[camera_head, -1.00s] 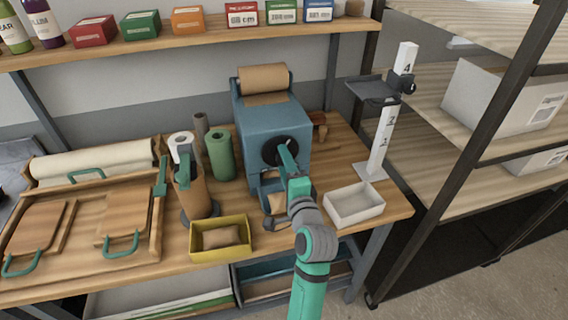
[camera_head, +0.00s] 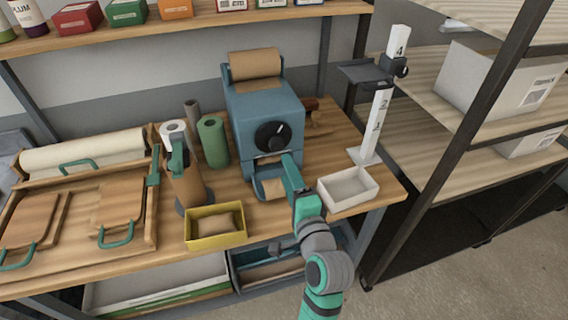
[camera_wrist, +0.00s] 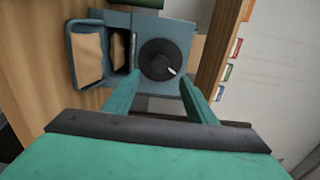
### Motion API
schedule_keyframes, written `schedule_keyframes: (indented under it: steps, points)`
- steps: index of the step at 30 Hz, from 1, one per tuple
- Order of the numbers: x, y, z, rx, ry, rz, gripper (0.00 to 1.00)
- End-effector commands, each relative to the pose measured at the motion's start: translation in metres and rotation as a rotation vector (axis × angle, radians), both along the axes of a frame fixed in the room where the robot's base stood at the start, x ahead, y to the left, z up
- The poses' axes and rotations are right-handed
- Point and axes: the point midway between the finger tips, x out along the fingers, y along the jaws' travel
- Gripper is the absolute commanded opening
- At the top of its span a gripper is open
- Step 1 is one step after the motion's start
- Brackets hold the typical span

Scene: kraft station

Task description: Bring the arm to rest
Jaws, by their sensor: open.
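My gripper (camera_head: 292,180) is open and empty in front of the blue machine (camera_head: 268,112), below its black dial (camera_head: 272,136). In the wrist view, the two green fingers (camera_wrist: 158,98) stand apart, with the dial (camera_wrist: 160,60) beyond and between them. They look clear of the dial. My arm reaches up from the bottom of the head view. A brown paper piece (camera_head: 272,188) lies in the machine's front tray, which also shows in the wrist view (camera_wrist: 80,88).
A white tray (camera_head: 350,202) stands just right of my gripper. A yellow bin (camera_head: 190,238) with a brown packet stands to the left. A white numbered post (camera_head: 376,125) rises at the bench's right. Several rolls stand left of the machine. The floor at right is open.

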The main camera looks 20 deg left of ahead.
Motion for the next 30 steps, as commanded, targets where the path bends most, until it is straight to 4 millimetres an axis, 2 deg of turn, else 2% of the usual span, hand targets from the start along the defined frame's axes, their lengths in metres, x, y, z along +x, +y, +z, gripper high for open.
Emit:
schedule_keyframes:
  steps: [6, 21, 25, 30]
  points:
    - [-0.008, -0.005, 0.000, 0.000, 0.000, 0.000, 0.51]
    - [-0.008, -0.007, -0.003, -0.005, 0.000, -0.006, 0.51]
    - [-0.014, -0.016, -0.023, -0.042, -0.004, -0.044, 0.51]
    - [-0.033, -0.040, -0.072, -0.160, -0.022, -0.140, 0.51]
